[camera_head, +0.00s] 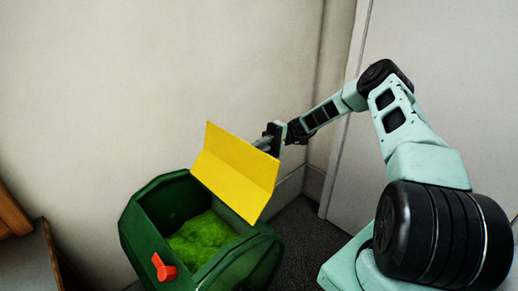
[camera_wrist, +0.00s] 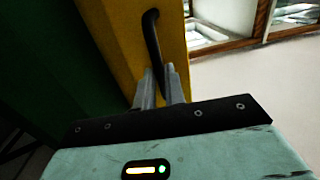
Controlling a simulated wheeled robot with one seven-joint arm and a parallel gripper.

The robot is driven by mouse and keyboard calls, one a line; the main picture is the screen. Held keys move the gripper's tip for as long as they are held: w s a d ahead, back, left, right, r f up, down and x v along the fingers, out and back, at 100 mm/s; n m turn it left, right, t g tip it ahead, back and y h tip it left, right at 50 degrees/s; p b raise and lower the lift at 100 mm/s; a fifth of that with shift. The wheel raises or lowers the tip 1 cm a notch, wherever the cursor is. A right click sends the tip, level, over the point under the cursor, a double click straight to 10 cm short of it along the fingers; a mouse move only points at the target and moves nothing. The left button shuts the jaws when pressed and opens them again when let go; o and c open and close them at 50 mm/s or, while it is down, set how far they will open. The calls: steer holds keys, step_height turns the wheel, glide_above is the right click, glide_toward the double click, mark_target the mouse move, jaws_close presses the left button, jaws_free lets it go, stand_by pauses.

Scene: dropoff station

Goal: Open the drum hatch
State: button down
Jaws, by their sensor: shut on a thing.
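The green drum (camera_head: 150,215) stands at the lower middle of the head view, with bright green material (camera_head: 205,238) inside. Its yellow hatch (camera_head: 235,172) is raised, leaving the opening in the drum's top uncovered. My gripper (camera_head: 268,140) is behind the hatch's upper right edge in the head view. In the wrist view, my gripper (camera_wrist: 160,85) is shut on the black handle (camera_wrist: 152,38) of the yellow hatch. The part of the handle between the fingers is partly hidden. A red latch knob (camera_head: 163,268) sits on the drum's front left side.
A pale wall (camera_head: 90,90) stands close behind the drum. A light door or panel (camera_head: 440,70) is at the right. A wooden piece of furniture (camera_head: 30,258) is at the lower left. Dark floor (camera_head: 300,230) shows free between the drum and my base.

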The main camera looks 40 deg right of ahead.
steer(key=shift+f, duration=0.6)
steer(key=shift+s, duration=0.1)
steer(key=c, duration=1.5)
jaws_free()
steer(key=shift+a, duration=0.15)
steer(key=shift+r, duration=0.1)
